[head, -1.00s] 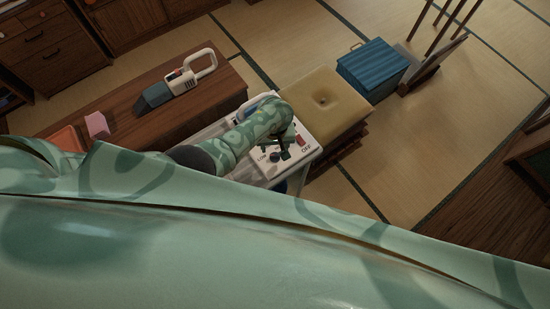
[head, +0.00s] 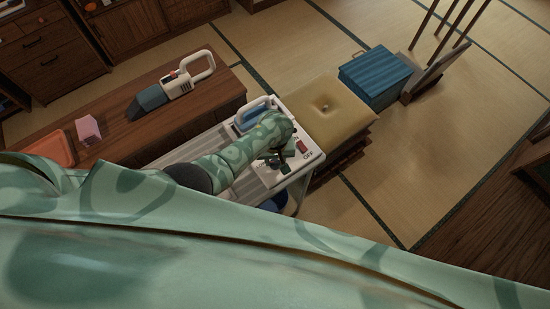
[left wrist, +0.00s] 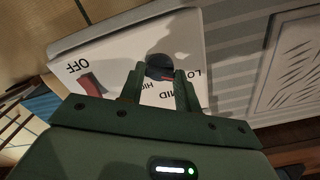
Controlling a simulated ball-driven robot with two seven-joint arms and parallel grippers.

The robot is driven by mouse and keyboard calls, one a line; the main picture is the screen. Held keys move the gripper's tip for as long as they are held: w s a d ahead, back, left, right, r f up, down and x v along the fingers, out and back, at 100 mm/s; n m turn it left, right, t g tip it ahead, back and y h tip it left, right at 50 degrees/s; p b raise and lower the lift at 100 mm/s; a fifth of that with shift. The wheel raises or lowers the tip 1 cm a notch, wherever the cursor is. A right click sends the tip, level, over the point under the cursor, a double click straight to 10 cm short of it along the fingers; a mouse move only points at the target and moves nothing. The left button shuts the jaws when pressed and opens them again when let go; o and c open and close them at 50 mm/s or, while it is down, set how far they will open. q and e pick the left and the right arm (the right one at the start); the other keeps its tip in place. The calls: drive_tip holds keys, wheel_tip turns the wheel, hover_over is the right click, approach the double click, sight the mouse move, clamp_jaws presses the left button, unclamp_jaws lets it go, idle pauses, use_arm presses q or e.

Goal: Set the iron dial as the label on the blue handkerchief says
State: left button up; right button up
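The iron control panel (head: 285,172) is a white board with OFF, LOW and other lettering, on a light grey stand. In the left wrist view, the dark round dial (left wrist: 158,66) has a red mark and lies just beyond and between my left fingertips. HIGH, MID and LOW are partly covered below it. My left gripper (left wrist: 158,75) is open with its fingers apart, one on each side of the dial; contact cannot be told. It also shows in the head view (head: 274,158), over the panel. The blue-and-white iron (head: 252,112) rests behind it. I cannot identify the blue handkerchief or read its label.
A red switch (head: 302,147) sits beside OFF. A wooden bench (head: 140,145) holds a handheld vacuum (head: 175,83), a pink block (head: 88,130) and an orange tray (head: 52,147). A yellow cushion (head: 325,110) and a blue box (head: 373,75) stand beyond. The tatami at right is clear.

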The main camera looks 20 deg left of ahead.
use_arm(q)
drive_tip(key=shift+m, duration=0.3)
drive_tip(key=shift+m+p, duration=0.65)
drive_tip(key=shift+m, duration=0.25)
drive_tip(key=m, duration=0.2)
drive_tip(key=shift+m+p, duration=0.4)
drive_tip(key=m, duration=0.3)
drive_tip(key=shift+m+p, duration=0.3)
drive_tip(key=m, duration=0.3)
drive_tip(key=shift+m, duration=0.3)
drive_tip(key=m, duration=1.1)
drive_tip(key=shift+f, duration=0.1)
drive_tip(key=shift+s+m, duration=0.1)
drive_tip(key=shift+m, duration=0.3)
